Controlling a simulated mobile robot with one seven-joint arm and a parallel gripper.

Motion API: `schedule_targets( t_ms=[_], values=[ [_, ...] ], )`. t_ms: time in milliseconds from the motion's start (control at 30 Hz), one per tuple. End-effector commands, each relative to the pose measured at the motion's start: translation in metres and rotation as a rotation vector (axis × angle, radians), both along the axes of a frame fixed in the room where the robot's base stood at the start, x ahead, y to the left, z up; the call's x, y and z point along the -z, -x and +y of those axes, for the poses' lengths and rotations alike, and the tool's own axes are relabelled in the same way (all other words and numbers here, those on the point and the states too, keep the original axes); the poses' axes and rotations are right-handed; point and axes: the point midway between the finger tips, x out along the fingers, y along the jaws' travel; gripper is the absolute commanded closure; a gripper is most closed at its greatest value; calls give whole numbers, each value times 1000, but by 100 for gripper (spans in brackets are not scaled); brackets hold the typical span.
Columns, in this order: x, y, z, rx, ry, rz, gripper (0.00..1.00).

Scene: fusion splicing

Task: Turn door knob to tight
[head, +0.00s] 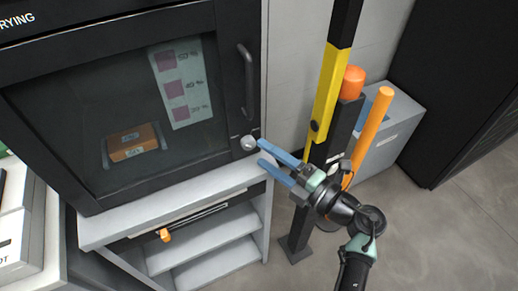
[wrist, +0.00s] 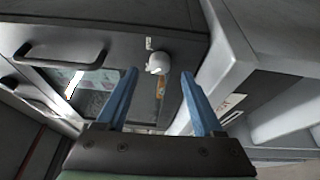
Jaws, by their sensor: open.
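The door knob (head: 248,142) is a small round silver knob at the lower right of the black drying cabinet's door (head: 120,190). In the wrist view the knob (wrist: 158,63) shows pale, beyond the fingertips and roughly between them. My gripper (head: 261,152) has two blue fingers and is open and empty, its tips just right of and below the knob in the head view. In the wrist view my gripper (wrist: 158,76) spreads its fingers on either side of the knob's line. I cannot tell whether a finger touches it.
A black door handle (head: 246,80) stands above the knob. Behind the door's window lie an orange box (head: 133,142) and a humidity card (head: 181,83). A yellow-black post (head: 328,90) and an orange pole (head: 370,130) stand close by my arm. Open shelves (head: 205,245) sit below.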

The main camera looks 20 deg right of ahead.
Motion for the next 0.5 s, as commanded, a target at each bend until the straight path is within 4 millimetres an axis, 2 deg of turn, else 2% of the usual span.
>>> schedule_targets(
  t_ms=[100,300,500],
  values=[
    [1,27,-13,6,0,1,31],
    [2,64,-30,4,0,0,31],
    [2,85,-39,2,0,-1,31]
  ],
)
